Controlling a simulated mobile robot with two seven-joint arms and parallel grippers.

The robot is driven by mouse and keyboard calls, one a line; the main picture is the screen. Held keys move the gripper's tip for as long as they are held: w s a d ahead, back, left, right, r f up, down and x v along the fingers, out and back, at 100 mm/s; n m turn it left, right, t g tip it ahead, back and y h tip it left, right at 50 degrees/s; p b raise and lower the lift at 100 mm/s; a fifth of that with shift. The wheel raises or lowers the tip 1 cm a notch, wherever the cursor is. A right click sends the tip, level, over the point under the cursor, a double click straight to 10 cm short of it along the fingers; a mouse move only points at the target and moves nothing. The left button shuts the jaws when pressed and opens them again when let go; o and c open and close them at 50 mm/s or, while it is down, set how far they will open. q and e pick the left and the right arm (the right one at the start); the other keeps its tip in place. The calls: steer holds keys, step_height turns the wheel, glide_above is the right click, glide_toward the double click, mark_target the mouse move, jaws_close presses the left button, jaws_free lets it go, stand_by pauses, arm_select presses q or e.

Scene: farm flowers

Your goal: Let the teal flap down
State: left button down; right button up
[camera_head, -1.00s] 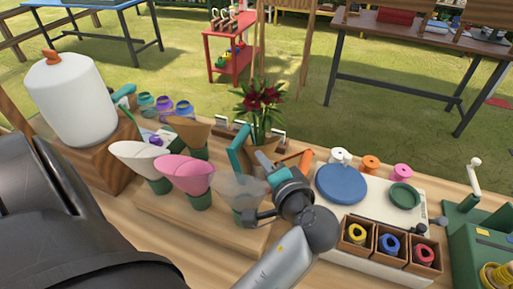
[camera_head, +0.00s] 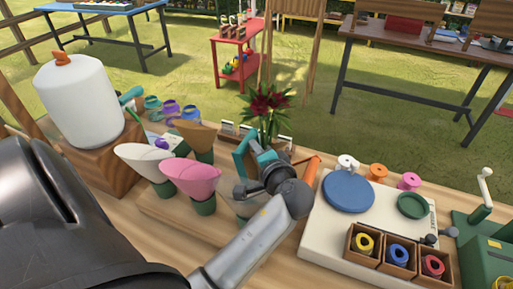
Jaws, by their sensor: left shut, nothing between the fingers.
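The teal flap (camera_head: 241,148) stands raised and tilted at the left of the potted red flowers (camera_head: 268,105). An orange flap (camera_head: 309,172) stands at the right of the same pot. My left gripper (camera_head: 254,161) is at the pot, close beside the teal flap, with its arm reaching in from the lower left. It is shut with nothing held. The wrist hides the lower part of the flap and most of the pot, so I cannot tell whether the fingers touch the flap. My right gripper is out of view.
White (camera_head: 143,158), pink (camera_head: 190,178) and brown (camera_head: 194,134) cones stand in green bases on a wooden board at the left. A pale board with a blue disc (camera_head: 348,192) and boxed spools lies at the right. A green crank machine (camera_head: 486,252) stands far right.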

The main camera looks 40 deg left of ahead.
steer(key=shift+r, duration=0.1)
arm_select(q)
steer(key=s+a+f+n+h+p, duration=0.1)
steer(key=s+a+n+h+p, duration=0.1)
steer(key=a+h+p, duration=0.2)
steer(key=shift+s+a+f+n+p, duration=0.35)
steer(key=shift+a+p, duration=1.55)
steer(key=shift+p, duration=1.65)
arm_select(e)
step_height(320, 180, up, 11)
arm_select(q)
steer(key=shift+f, duration=0.15)
